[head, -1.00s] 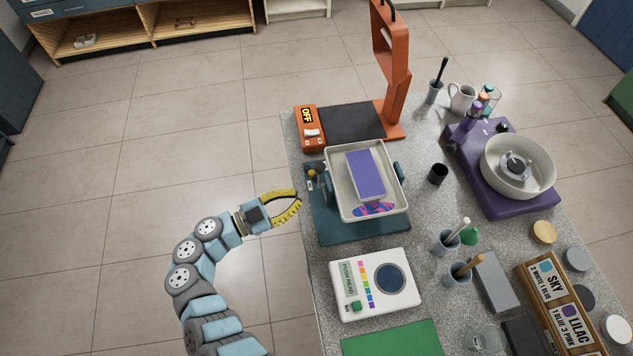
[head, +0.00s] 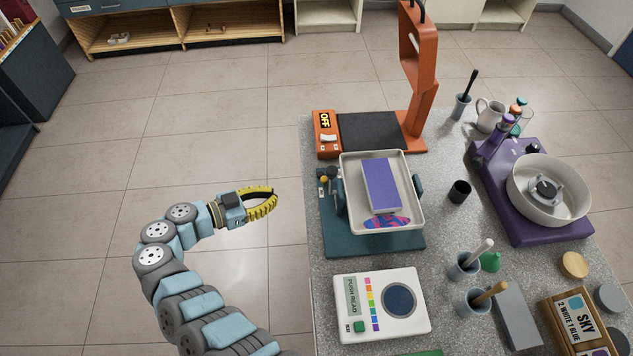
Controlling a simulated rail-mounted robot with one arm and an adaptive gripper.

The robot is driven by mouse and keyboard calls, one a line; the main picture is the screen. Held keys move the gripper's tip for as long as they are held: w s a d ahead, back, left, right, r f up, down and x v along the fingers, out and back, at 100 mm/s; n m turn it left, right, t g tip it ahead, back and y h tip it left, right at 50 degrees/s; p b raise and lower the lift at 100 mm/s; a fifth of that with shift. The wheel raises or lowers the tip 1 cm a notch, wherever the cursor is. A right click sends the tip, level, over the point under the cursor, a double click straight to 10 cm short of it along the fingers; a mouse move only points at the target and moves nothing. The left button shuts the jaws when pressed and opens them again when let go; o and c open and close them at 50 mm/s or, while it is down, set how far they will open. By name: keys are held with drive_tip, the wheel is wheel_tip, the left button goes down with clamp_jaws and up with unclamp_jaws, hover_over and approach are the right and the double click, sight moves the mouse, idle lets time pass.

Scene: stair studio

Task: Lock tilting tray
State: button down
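The tilting tray (head: 412,212) is a pale shallow pan on a dark teal base (head: 345,242), held between teal side brackets. A purple block (head: 380,184) and a pink-and-blue patterned patch (head: 386,222) lie in it. A small yellow knob (head: 324,179) and a dark knob (head: 333,171) sit at the base's left edge near a small grey plate; whether the tray is locked cannot be told. My gripper (head: 275,201) is left of the counter, apart from the tray, with yellow curved fingers. Their tips appear close together and hold nothing visible.
An orange press-like stand (head: 412,128) with an OFF display is behind the tray. A white reader box (head: 423,305) stands in front. Cups, a purple machine with a round bowl (head: 515,185) and a black cup (head: 459,191) are to the right. Open floor lies left.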

sight(318, 190)
drive_tip(key=x, duration=1.4)
drive_tip(key=shift+d+r, duration=0.1)
